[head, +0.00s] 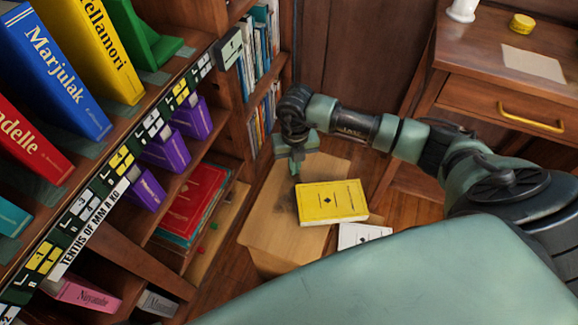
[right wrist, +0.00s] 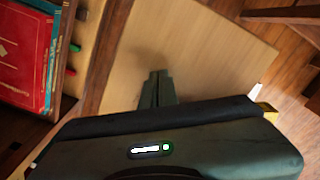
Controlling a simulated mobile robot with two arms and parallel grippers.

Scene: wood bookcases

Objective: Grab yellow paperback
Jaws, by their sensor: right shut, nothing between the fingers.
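The yellow paperback (head: 332,202) lies flat on a low wooden surface (head: 262,215), with a small black mark on its cover. My right gripper (head: 296,172) points down just beyond the book's far left corner in the head view. Its fingers are shut and empty. In the right wrist view the closed fingertips (right wrist: 157,78) are over bare wood. A small yellow edge (right wrist: 266,107) shows beside the gripper body there, likely the paperback; the rest is hidden. My left gripper is not in view.
A white booklet (head: 362,235) lies beside the paperback's near edge. A wooden desk (head: 490,97) with a yellow handle stands at right.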

